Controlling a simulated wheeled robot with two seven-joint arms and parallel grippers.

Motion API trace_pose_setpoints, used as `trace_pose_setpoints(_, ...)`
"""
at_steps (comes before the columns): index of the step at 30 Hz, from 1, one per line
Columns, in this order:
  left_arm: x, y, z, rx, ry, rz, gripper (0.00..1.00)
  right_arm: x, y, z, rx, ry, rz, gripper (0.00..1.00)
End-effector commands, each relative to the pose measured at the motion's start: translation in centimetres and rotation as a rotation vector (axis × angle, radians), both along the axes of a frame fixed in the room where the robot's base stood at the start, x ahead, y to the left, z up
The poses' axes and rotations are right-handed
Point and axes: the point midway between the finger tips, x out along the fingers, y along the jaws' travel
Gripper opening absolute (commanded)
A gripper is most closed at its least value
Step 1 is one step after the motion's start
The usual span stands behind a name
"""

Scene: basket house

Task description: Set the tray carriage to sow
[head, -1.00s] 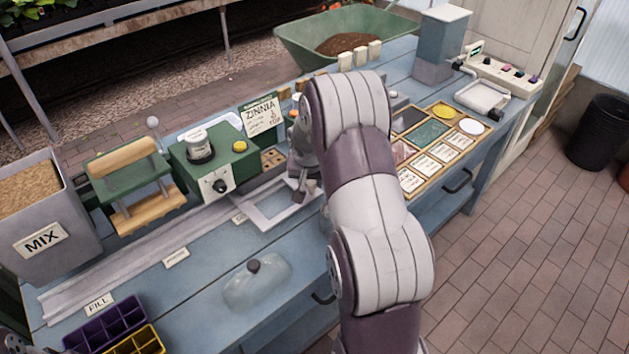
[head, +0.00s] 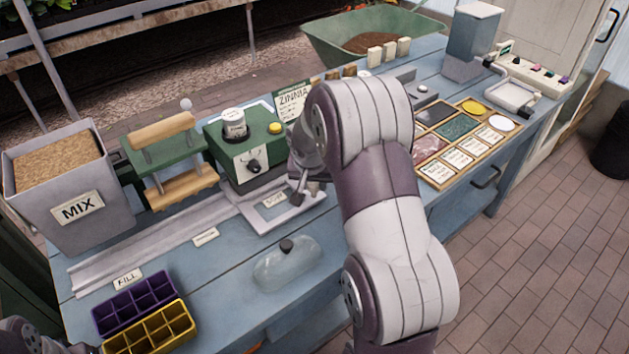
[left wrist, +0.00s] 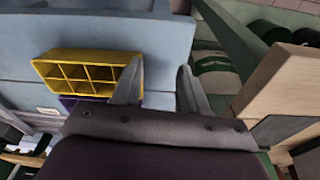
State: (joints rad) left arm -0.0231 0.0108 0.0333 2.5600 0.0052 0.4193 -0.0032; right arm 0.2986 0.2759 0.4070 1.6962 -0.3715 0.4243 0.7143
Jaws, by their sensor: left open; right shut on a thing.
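The tray carriage (head: 287,221), a pale flat frame, sits on the grey rail (head: 165,238) in front of the green seeder box (head: 237,150). A small label reading SOW (head: 272,199) shows within the carriage's outline. My right gripper (head: 301,190) is low at the carriage's right part, shut on it; my own arm hides part of the contact. My left gripper (left wrist: 160,85) is open and empty in the left wrist view, away from the carriage.
A FILL label (head: 128,279) marks the rail's left end. Purple (head: 98,318) and yellow (head: 190,326) cell trays lie at the bench's front left. A clear dome (head: 285,265) stands in front of the rail. The MIX bin (head: 110,220) is at left, seed cards (head: 458,158) at right.

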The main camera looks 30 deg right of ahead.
Motion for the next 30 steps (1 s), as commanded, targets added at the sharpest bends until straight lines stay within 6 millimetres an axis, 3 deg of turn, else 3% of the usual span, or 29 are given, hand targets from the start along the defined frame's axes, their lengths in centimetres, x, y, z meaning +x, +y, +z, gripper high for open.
trace_pose_setpoints(1,0.0,0.0,0.0,0.0,0.0,0.0,0.43,0.0,0.0,0.0,0.0,0.0,0.0,0.0)
trace_pose_setpoints(2,0.0,0.0,0.0,0.0,0.0,0.0,0.43,0.0,0.0,0.0,0.0,0.0,0.0,0.42)
trace_pose_setpoints(3,0.0,0.0,0.0,0.0,0.0,0.0,0.43,0.0,0.0,0.0,0.0,0.0,0.0,0.55)
trace_pose_setpoints(4,0.0,0.0,0.0,0.0,0.0,0.0,0.43,0.0,0.0,0.0,0.0,0.0,0.0,0.6)
trace_pose_setpoints(14,0.0,0.0,0.1,0.0,0.0,0.0,0.43,-0.1,0.1,0.5,0.0,-0.002,-0.001,0.6)
trace_pose_setpoints(17,0.0,0.0,0.3,0.0,0.0,0.0,0.43,-0.6,0.5,2.2,-0.001,-0.005,-0.001,0.6)
trace_pose_setpoints(24,0.0,0.0,0.7,0.0,0.0,0.0,0.43,-2.5,2.2,8.3,-0.001,-0.006,0.001,0.6)
trace_pose_setpoints(30,0.0,0.0,0.9,0.0,0.0,0.0,0.43,-3.5,3.0,11.2,0.0,-0.002,-0.001,0.6)
